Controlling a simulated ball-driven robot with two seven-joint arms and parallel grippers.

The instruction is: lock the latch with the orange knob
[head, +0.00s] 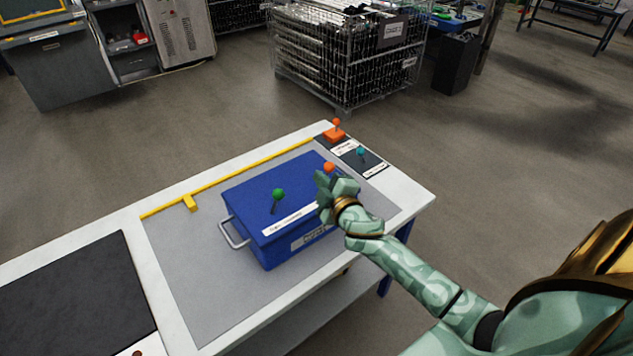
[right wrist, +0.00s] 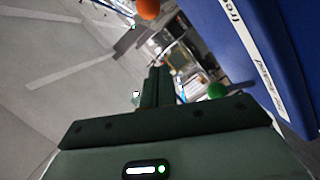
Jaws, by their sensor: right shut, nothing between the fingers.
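A blue box (head: 262,237) stands on the grey mat, with a white label strip along its lid. An orange knob (head: 329,168) shows at the right end of its lid, and a green knob (head: 278,194) on a dark lever stands left of it. My right gripper (head: 322,184) is shut and empty just in front of the orange knob; I cannot tell whether it touches. It hides the lever below. In the right wrist view, the orange knob (right wrist: 148,8) is at the top edge, apart from the shut fingers (right wrist: 160,78), and the green knob (right wrist: 217,90) is to their right. My left gripper is out of view.
A second orange knob on an orange base (head: 335,132) and a teal knob (head: 361,152) stand on the table's far right corner. A yellow rail (head: 240,176) runs behind the box. A dark pad (head: 75,300) lies at left. The grey mat (head: 180,265) is bare left of the box.

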